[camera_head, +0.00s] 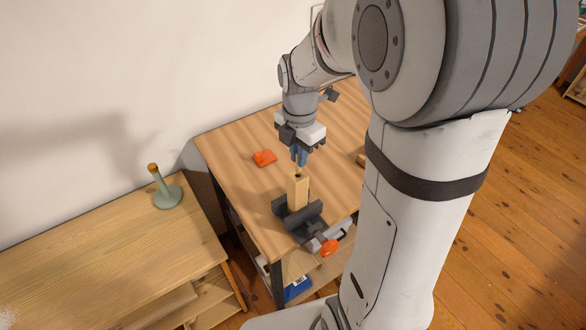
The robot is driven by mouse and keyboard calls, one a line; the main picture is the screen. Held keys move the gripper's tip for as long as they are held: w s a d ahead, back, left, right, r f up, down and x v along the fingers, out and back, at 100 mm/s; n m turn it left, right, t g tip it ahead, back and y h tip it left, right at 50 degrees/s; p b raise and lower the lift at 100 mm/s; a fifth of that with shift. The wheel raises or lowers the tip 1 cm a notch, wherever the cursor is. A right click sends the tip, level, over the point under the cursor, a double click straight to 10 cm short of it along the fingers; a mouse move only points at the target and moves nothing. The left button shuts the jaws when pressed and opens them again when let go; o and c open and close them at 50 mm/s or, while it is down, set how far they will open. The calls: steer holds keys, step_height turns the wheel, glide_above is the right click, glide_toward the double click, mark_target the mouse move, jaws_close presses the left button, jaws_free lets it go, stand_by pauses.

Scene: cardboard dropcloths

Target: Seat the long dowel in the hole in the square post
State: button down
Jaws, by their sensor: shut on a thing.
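The square post (299,193) is pale wood and stands upright in a dark grey vise (311,222) near the table's front corner. A dark hole shows in its top face. My gripper (299,157) points down just above and behind the post, its blue fingers shut on the long dowel. Only a thin, short stretch of the dowel (296,168) shows below the fingers, near the post's top. The rest is hidden by the gripper. I cannot tell whether its lower end touches the post or enters the hole.
An orange block (264,158) lies left of my gripper on the wooden table (234,146). A green stand (168,196) with a tilted, tan-tipped stem is on the lower bench (110,245) at left. The vise's orange handle (329,248) projects past the table's front edge. My arm hides the table's right side.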

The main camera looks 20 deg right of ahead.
mark_target(298, 171)
step_height(298, 171, down, 5)
steer(key=shift+r, duration=0.2)
steer(key=c, duration=1.5)
jaws_free()
steer(key=shift+r, duration=0.1)
step_height(298, 171, up, 12)
steer(key=shift+f, duration=0.25)
steer(key=shift+s+r, duration=0.1)
steer(key=shift+r, duration=0.1)
steer(key=shift+s+r+m, duration=0.15)
steer(key=shift+s+m, duration=0.1)
steer(key=shift+m, duration=0.25)
steer(key=s+m+t, duration=0.1)
steer(key=s+m, duration=0.3)
steer(key=m, duration=0.3)
steer(key=s+m+t, duration=0.1)
steer(key=s+m, duration=0.4)
steer(key=m, duration=0.3)
steer(key=s+a+f+m+t, duration=0.1)
steer(key=s+m, duration=0.3)
steer(key=m, duration=0.3)
steer(key=shift+s+a, duration=0.1)
steer(key=shift+s, duration=0.2)
